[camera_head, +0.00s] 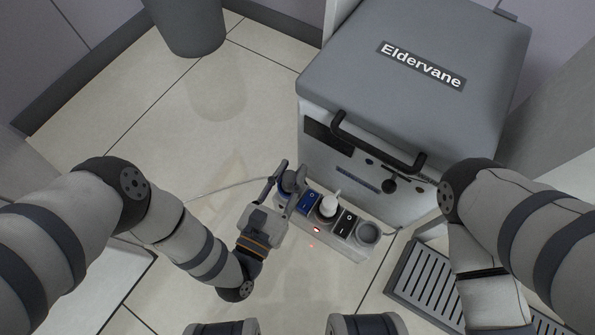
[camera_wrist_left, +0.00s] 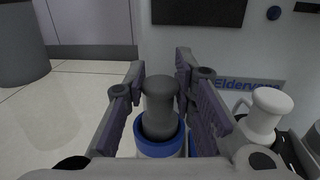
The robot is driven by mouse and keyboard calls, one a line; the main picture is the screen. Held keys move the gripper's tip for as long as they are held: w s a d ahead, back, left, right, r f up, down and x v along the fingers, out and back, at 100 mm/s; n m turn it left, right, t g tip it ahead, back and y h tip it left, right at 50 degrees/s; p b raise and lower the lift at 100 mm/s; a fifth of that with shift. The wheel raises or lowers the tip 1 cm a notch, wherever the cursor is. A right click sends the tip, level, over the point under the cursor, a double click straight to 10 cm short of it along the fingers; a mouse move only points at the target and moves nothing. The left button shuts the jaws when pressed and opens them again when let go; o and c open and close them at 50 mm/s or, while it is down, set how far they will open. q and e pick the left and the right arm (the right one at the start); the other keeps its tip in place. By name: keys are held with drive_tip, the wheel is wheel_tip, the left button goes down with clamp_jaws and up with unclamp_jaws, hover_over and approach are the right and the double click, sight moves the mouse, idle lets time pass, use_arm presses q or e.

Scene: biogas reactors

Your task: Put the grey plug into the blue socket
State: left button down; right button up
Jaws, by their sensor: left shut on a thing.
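The grey plug (camera_wrist_left: 161,95) is a dark, knobbed cylinder between the fingers of my left gripper (camera_head: 291,177), which is shut on it. The plug (camera_head: 291,184) also shows in the head view at the left end of the socket strip. The blue socket (camera_wrist_left: 160,149) shows as a blue ring around the plug's lower end in the left wrist view. The plug stands roughly upright and its base appears within the ring; how deep it sits I cannot tell. In the head view my gripper mostly hides the blue socket. My right gripper is out of view.
The strip (camera_head: 314,238) also has a blue switch (camera_head: 310,202), a white plug (camera_head: 329,205), a black switch (camera_head: 345,223) and an empty grey socket (camera_head: 368,233). The grey Eldervane box (camera_head: 420,85) stands right behind it. A floor grate (camera_head: 425,284) lies right.

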use_arm(q)
drive_tip(key=shift+a+r, duration=0.1)
drive_tip(key=shift+f+b, duration=0.3)
drive_tip(key=shift+b, duration=0.05)
drive_tip(key=c, duration=1.3)
unclamp_jaws()
drive_tip(key=shift+c, duration=0.2)
drive_tip(key=shift+r, duration=0.2)
drive_tip(key=p+v, duration=0.3)
drive_tip(key=v, duration=0.9)
drive_tip(key=shift+r, duration=0.15)
